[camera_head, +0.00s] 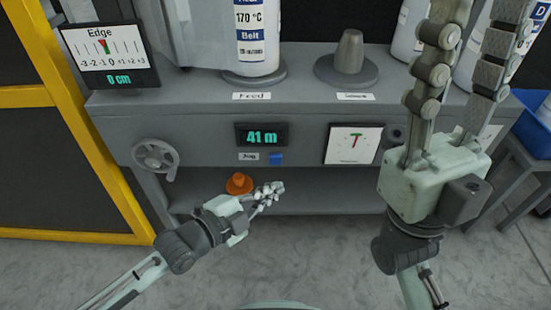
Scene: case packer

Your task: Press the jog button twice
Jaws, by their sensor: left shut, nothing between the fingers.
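The jog button (276,158) is a small blue square on the front of the grey machine, right of a "Jog" label (249,156) and below a display reading 41 m (262,136). My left gripper (276,188) is shut and empty. In the picture it shows just below the button, apart from it; its depth to the panel is hard to tell. My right gripper (478,30) is raised at the right, in front of the machine. Its two fingers point up and stand apart, with nothing seen between them.
An orange knob-like object (239,183) shows left of my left gripper. A handwheel (156,156) is at the panel's left, a dial (354,144) at its right. An edge display (109,57) stands at upper left beside a yellow frame (85,130). A blue bin (535,125) is at right.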

